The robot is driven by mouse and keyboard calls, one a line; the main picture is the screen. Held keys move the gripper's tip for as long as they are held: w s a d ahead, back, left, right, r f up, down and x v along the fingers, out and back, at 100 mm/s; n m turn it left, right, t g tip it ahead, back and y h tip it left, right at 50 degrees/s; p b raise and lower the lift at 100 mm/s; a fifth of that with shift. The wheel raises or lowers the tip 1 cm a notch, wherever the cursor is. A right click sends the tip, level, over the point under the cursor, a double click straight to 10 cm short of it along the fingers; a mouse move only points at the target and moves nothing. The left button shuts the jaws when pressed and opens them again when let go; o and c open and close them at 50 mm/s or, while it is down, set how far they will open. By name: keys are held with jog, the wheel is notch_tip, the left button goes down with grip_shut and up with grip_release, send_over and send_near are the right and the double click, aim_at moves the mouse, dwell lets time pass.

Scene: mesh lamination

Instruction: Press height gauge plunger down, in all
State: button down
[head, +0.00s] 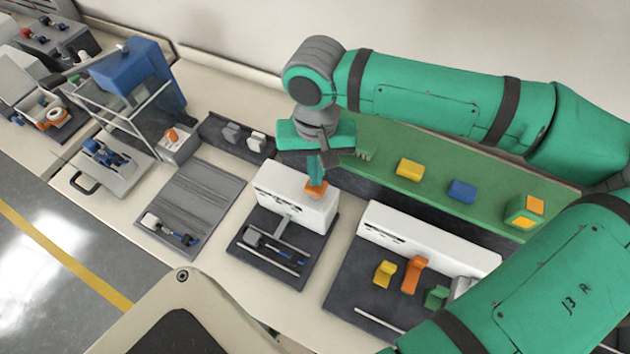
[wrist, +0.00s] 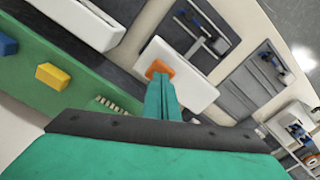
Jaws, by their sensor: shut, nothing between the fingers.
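The height gauge is a white block on a dark base, and its orange plunger cap (head: 317,190) sits on top at the right end. My gripper (head: 316,181) points down with its green fingers together and empty, right at the orange cap. The fingertips partly cover the cap. The cap also shows in the wrist view (wrist: 157,68), just beyond the tips of my gripper (wrist: 161,76). The fingers look in contact with it or very close; I cannot tell which. How far the plunger is down is not clear.
A green board (head: 430,175) behind holds a yellow block (head: 410,168), a blue block (head: 462,190) and a green-orange block (head: 525,211). A second white fixture (head: 430,240) with coloured clips stands to the right. A grey ribbed tray (head: 195,205) lies to the left.

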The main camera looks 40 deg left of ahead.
jog(key=shift+f, duration=0.1)
jog(key=shift+f, duration=1.95)
jog(key=shift+r, duration=4.05)
